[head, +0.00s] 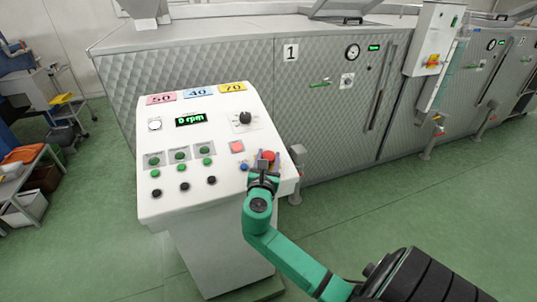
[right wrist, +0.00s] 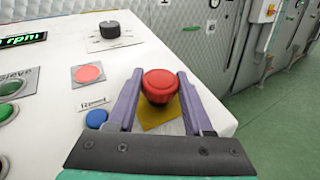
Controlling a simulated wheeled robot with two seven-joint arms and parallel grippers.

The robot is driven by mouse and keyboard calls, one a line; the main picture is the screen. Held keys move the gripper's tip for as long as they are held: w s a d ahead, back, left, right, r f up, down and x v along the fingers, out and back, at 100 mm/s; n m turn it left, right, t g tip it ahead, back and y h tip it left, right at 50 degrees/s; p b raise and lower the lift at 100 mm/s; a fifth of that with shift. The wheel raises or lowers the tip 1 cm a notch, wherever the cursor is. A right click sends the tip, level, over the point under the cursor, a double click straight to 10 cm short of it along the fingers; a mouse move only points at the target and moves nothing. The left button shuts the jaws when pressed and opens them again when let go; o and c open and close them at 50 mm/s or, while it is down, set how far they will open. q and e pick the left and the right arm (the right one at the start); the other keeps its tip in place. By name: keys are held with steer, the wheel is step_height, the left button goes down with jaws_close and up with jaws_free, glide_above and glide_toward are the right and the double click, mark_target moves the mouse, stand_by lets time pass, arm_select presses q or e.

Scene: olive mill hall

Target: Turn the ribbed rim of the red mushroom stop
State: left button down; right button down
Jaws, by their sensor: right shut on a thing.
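The red mushroom stop (head: 268,156) sits at the right front corner of the white sloping control panel (head: 222,128). In the right wrist view the red mushroom stop (right wrist: 160,85) has a round cap above a yellow plate (right wrist: 162,117). My right gripper (head: 266,162) reaches it from the front. In the right wrist view the two purple fingers of my right gripper (right wrist: 158,84) stand on either side of the cap and are shut on it. The far side of the rim is hidden. My left gripper is not in view.
A blue button (right wrist: 96,119) and a flat pink-red button (right wrist: 88,73) lie left of the stop. A black knob (head: 245,118), a green display (head: 191,120) and several green and black buttons fill the panel. Quilted metal machines (head: 200,64) stand behind; green floor is free at right.

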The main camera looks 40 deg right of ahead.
steer(key=m+g+h, duration=0.2)
steer(key=m+g, duration=0.1)
steer(key=shift+w+r+p, duration=0.1)
steer(key=shift+p, duration=0.25)
steer(key=shift+m+g+h, duration=0.4)
steer(key=shift+m+g, duration=0.8)
steer(key=shift+g, duration=0.3)
steer(key=shift+c, duration=1.5)
jaws_free()
steer(key=shift+a, duration=0.15)
steer(key=shift+s+a, duration=0.2)
steer(key=shift+a, duration=0.15)
steer(key=b+v, duration=0.3)
steer(key=v, duration=1)
steer(key=shift+a, duration=0.3)
